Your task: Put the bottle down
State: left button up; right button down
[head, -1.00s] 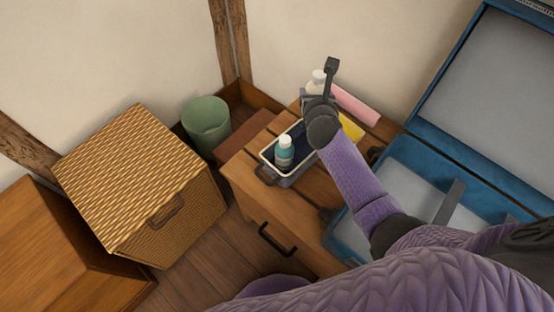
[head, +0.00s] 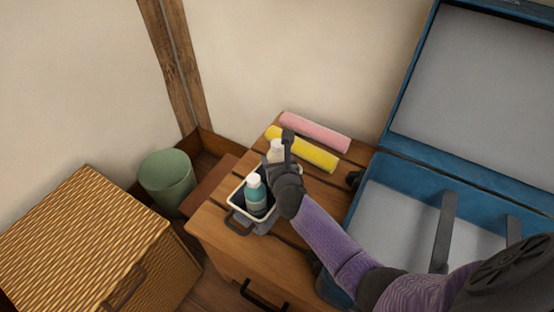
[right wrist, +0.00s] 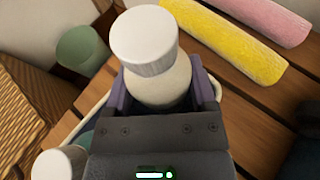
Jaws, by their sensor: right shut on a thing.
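A cream bottle with a white cap (head: 277,146) is upright in my right gripper (head: 279,163), at the far end of the caddy. In the right wrist view the bottle (right wrist: 162,88) sits between the two fingers of my right gripper (right wrist: 163,98), which is shut on it. The light-rimmed caddy (head: 236,202) stands on the slatted wooden cabinet top. A teal bottle with a white cap (head: 256,199) stands in its near end. The held bottle's base is hidden, so I cannot tell whether it touches the caddy floor. My left gripper is not in view.
A yellow roll (head: 310,153) and a pink roll (head: 315,131) lie behind the caddy on the cabinet top (head: 215,225). An open blue suitcase (head: 400,180) is at the right. A green bin (head: 166,180) and a wicker hamper (head: 85,240) stand at the left.

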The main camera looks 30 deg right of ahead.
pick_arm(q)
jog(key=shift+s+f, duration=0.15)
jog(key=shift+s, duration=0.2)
pick_arm(e)
jog(key=shift+f, duration=0.4)
grip_release()
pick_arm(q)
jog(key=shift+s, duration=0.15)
pick_arm(e)
jog(key=shift+r, duration=0.1)
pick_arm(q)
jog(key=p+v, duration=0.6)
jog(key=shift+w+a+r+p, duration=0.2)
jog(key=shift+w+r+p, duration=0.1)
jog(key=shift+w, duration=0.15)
pick_arm(e)
jog(key=v, duration=1.2)
jog(key=shift+r, duration=0.5)
